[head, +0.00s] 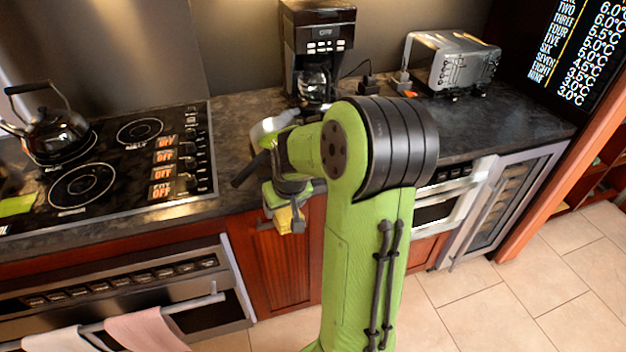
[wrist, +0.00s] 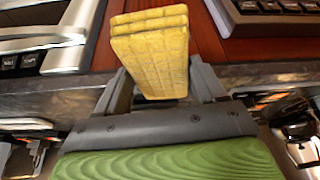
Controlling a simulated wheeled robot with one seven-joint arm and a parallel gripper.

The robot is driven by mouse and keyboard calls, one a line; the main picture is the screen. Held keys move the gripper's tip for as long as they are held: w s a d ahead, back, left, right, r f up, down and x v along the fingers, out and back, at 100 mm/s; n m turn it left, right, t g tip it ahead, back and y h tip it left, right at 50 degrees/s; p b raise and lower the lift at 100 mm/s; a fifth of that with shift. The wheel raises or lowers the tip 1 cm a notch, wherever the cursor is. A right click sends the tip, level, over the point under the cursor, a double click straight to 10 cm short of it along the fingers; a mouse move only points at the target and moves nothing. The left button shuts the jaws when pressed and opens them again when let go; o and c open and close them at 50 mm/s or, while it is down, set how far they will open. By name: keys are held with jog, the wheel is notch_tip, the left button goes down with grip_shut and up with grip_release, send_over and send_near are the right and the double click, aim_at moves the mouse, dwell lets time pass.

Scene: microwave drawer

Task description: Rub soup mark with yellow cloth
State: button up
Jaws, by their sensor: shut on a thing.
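My gripper (head: 287,215) is shut on the folded yellow cloth (head: 284,220). The cloth also shows large between the grey fingers in the wrist view (wrist: 152,55). The gripper is in front of the counter's front edge, over the red cabinet door, with the cloth hanging below the fingers. I see no soup mark in either view; my arm hides part of the counter and the cabinet front.
The dark counter (head: 240,150) holds a cooktop (head: 110,165) with a kettle (head: 55,130), a coffee maker (head: 318,50) and a toaster (head: 465,65). A microwave drawer (head: 437,207) sits under the counter at right. An oven handle with towels (head: 145,330) juts out at lower left.

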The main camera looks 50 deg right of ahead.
jog(key=w+a+f+n+y, duration=0.1)
jog(key=w+a+f, duration=0.3)
jog(key=a, duration=0.6)
jog(key=w+a+f+n, duration=0.3)
jog(key=w+a+f, duration=0.1)
jog(key=a+f, duration=0.5)
jog(key=shift+a+f+y, duration=0.2)
jog(key=shift+a+y, duration=0.2)
jog(key=shift+a, duration=0.7)
